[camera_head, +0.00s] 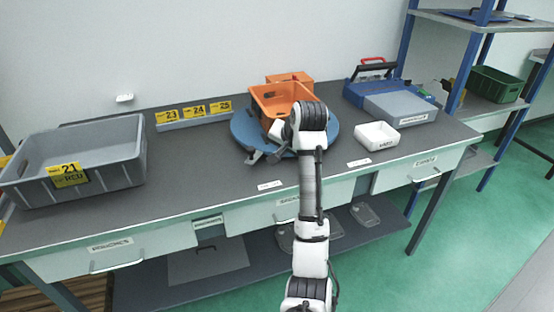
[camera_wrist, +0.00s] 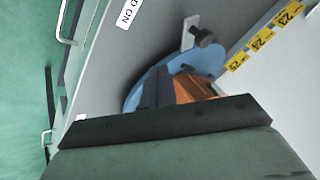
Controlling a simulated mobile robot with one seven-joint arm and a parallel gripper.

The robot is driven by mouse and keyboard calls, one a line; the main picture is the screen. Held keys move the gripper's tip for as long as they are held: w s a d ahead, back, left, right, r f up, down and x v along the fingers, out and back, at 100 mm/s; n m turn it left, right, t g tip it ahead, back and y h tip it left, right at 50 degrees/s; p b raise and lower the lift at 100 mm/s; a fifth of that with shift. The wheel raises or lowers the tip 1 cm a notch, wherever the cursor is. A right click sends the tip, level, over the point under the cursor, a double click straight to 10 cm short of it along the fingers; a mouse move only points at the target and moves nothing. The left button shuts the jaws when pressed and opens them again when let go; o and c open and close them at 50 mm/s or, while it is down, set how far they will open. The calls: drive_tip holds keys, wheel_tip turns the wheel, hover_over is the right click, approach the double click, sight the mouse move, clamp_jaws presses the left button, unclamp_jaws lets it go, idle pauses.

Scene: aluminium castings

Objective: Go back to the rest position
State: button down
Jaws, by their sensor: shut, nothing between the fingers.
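My arm reaches up from the bottom of the head view and bends over the front of the blue round plate on the workbench. My gripper (camera_head: 262,154) is at the arm's end, low over the plate's front left edge and partly hidden by my wrist. In the wrist view my gripper's dark fingers (camera_wrist: 155,88) are together and hold nothing. The blue plate (camera_wrist: 205,60) and part of the orange bin (camera_wrist: 188,90) show just beyond them. In the head view the orange bin (camera_head: 262,104) stands on the plate, behind my wrist.
A grey bin (camera_head: 110,178) labelled 21 stands at the bench's left. A white tray (camera_head: 377,136) and a blue case (camera_head: 370,88) are at the right. Yellow labels (camera_head: 194,111) line the back edge. The bench surface (camera_head: 200,160) left of the plate is clear.

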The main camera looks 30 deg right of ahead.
drive_tip(key=shift+v, duration=0.95)
